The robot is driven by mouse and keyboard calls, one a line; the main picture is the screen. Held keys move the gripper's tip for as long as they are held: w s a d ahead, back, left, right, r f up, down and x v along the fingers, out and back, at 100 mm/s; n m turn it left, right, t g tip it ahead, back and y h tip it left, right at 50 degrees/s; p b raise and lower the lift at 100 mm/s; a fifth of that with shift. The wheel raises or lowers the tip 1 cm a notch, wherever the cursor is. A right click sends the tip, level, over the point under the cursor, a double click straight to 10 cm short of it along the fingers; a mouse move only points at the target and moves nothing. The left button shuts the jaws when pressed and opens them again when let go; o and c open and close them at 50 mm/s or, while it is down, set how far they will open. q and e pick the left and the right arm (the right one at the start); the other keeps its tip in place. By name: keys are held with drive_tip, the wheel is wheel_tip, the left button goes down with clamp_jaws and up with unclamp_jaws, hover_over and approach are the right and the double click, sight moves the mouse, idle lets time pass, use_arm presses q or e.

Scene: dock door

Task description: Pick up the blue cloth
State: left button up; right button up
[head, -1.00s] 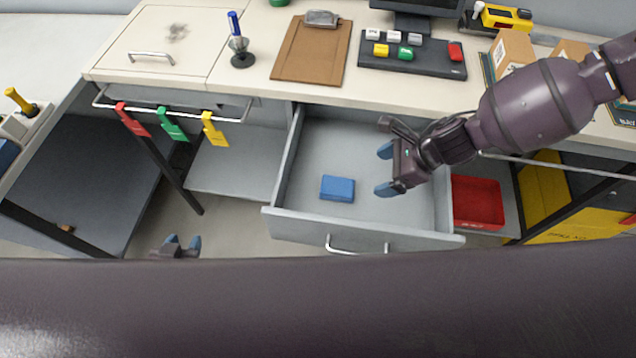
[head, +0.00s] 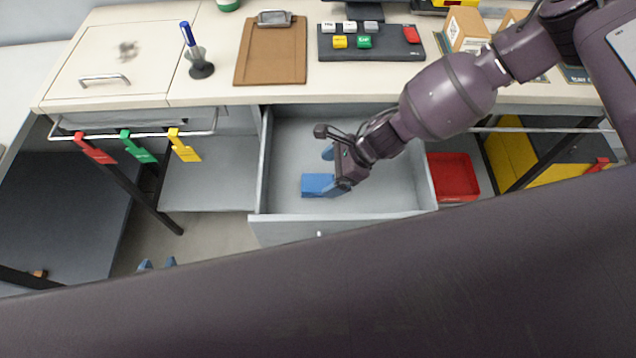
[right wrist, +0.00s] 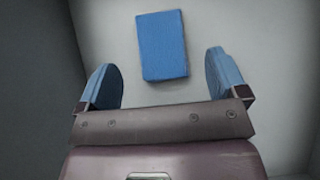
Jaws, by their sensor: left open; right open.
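The blue cloth (head: 316,185) is a small folded block lying on the floor of the open grey drawer (head: 390,203). In the right wrist view the cloth (right wrist: 162,46) lies ahead of the fingertips, roughly centred between them. My right gripper (head: 335,170) is open and empty, over the drawer just right of the cloth, and one finger hides part of the cloth's right side. Its two blue fingers also show in the right wrist view (right wrist: 165,80), apart from the cloth. My left gripper (head: 158,264) shows only its blue fingertips, low at the left, open and away from the drawer.
The drawer walls stand around the cloth. Above is a worktop (head: 215,80) with a clipboard (head: 271,50), a pen stand (head: 201,68) and a button panel (head: 372,47). Coloured tags (head: 138,146) hang from a rail at left. A red tray (head: 452,177) sits right of the drawer.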

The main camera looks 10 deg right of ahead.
sight(319, 182)
drive_tip(key=shift+x, duration=2.35)
drive_tip(key=shift+d+f, duration=0.15)
drive_tip(key=c, duration=1)
